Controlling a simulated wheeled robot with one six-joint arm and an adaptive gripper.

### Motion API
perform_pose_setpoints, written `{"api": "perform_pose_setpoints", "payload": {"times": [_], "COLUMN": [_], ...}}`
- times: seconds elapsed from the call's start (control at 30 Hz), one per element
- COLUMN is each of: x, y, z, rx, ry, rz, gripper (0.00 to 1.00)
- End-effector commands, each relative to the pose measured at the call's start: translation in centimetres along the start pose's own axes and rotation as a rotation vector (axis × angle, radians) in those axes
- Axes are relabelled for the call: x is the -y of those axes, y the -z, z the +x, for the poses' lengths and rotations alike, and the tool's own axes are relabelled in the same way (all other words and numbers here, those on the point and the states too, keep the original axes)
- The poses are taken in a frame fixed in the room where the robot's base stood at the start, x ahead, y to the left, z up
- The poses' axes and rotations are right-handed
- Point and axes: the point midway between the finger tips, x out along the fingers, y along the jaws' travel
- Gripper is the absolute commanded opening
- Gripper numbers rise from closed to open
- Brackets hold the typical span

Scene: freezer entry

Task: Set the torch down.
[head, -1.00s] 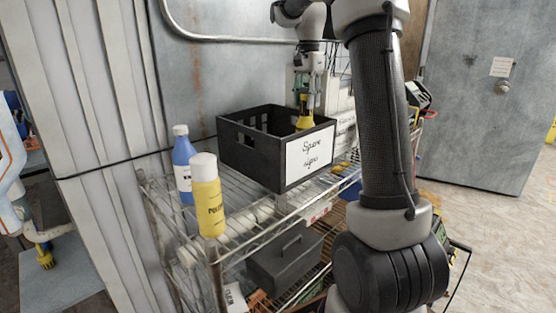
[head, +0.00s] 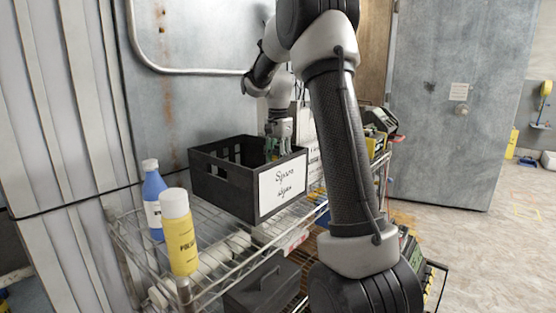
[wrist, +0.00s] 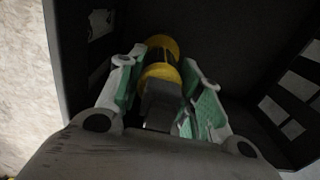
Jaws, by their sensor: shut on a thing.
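In the head view my gripper (head: 274,150) reaches down into a black crate (head: 222,183) with a "Spare signs" label. In the wrist view my gripper (wrist: 158,90) has its green-padded fingers on either side of the yellow and black torch (wrist: 160,76) and is shut on it. The torch is inside the crate, between its dark walls. In the head view the crate wall hides most of the torch. I cannot tell whether the torch touches the crate's floor.
The crate stands on a wire shelf (head: 206,255). A yellow bottle (head: 180,243) with a white cap and a blue bottle (head: 153,196) stand left of it. A dark toolbox (head: 262,288) is on the shelf below. Pale floor (head: 475,245) lies clear at the right.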

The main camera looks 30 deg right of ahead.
Motion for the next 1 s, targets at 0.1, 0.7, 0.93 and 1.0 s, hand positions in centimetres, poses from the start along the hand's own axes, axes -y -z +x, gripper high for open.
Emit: {"api": "perform_pose_setpoints", "payload": {"times": [0.1, 0.7, 0.93, 1.0], "x": [0.0, 0.1, 0.1, 0.1], "y": [0.0, 0.0, 0.0, 0.0], "z": [0.2, -2.7, -8.0, -9.3], "rx": [0.001, -0.002, -0.002, -0.001], "ry": [-0.001, 0.003, 0.003, 0.003], "rz": [0.0, 0.0, 0.0, 0.0], "gripper": [0.46, 0.57, 0.57, 0.57]}}
